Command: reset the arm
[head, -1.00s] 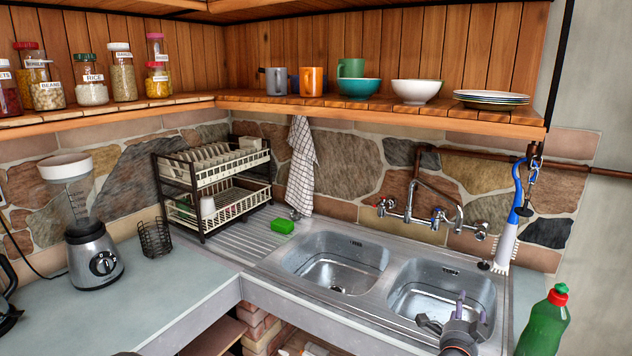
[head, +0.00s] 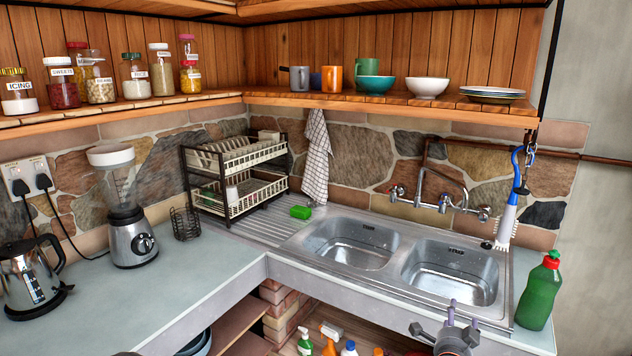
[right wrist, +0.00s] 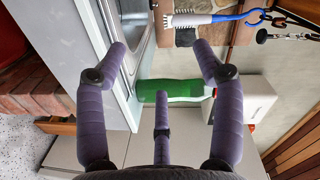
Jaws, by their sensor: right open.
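My right gripper (head: 447,322) is at the bottom of the head view, in front of the sink's front edge. In the right wrist view its purple fingers (right wrist: 160,68) are spread apart with nothing held between them. Beyond the fingers, a green bottle (right wrist: 170,91) shows, apart from them as far as I can tell. In the head view that green bottle with a red cap (head: 540,292) stands upright on the counter right of the sink. My left gripper is not in view.
The double sink (head: 450,271) has two empty basins. A dish rack (head: 236,178), a green sponge (head: 300,212), a blender (head: 128,235) and a kettle (head: 32,282) stand along the counter. A brush (head: 507,222) hangs at right. Bottles stand in the open space below the sink.

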